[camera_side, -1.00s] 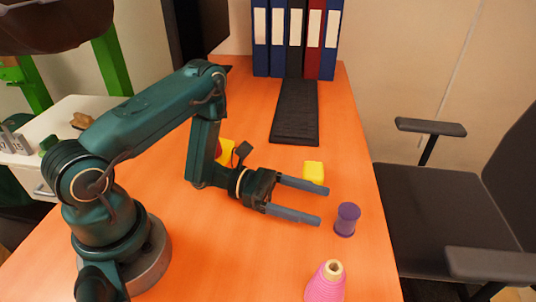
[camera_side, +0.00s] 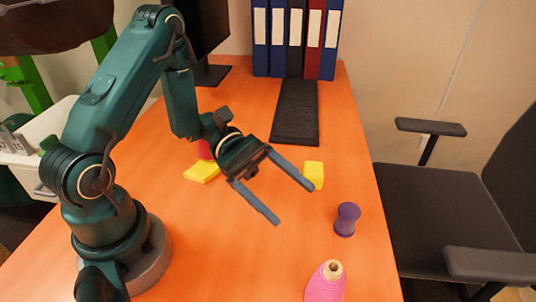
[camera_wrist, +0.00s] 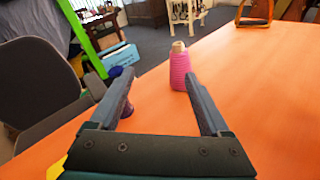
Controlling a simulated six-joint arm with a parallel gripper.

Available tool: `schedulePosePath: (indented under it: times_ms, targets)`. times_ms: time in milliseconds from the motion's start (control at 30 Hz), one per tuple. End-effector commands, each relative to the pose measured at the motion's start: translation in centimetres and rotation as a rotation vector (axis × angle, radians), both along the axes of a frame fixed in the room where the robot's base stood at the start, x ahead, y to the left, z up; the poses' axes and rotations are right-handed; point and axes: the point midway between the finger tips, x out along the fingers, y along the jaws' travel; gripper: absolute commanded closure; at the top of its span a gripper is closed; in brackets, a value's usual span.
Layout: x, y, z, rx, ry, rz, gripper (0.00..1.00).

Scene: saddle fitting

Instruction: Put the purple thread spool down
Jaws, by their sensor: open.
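The purple thread spool (camera_side: 347,219) stands upright on the orange table near its right edge in the side view. My gripper (camera_side: 295,204) is open and empty, raised above the table to the left of the spool and apart from it. In the wrist view the spool (camera_wrist: 128,108) shows only in part, mostly hidden behind the left finger of my gripper (camera_wrist: 165,90). Nothing is between the fingers close up.
A pink thread cone (camera_side: 326,283) stands at the table's front. A yellow block (camera_side: 314,175) lies behind the spool. A yellow piece (camera_side: 202,171) and a red object (camera_side: 205,149) are behind my gripper. A black keyboard (camera_side: 295,112) and binders (camera_side: 294,38) are at the back.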

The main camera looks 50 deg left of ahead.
Motion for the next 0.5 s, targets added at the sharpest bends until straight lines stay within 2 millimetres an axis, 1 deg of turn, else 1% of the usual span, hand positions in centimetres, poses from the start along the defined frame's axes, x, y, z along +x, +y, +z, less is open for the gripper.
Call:
schedulePosePath:
  times_ms: [33, 100, 233, 400, 500]
  targets:
    - [-1.0, -0.6, 1.0, 0.059, -0.058, -0.08, 0.19]
    - [-2.6, -1.2, 1.8, 0.143, -0.124, -0.191, 0.19]
    - [-5.4, -1.6, 2.7, 0.317, -0.256, -0.378, 0.19]
    - [-8.4, -0.7, 3.0, 0.575, -0.444, -0.584, 0.19]
    - [-9.4, 0.5, 3.1, 0.74, -0.564, -0.679, 0.19]
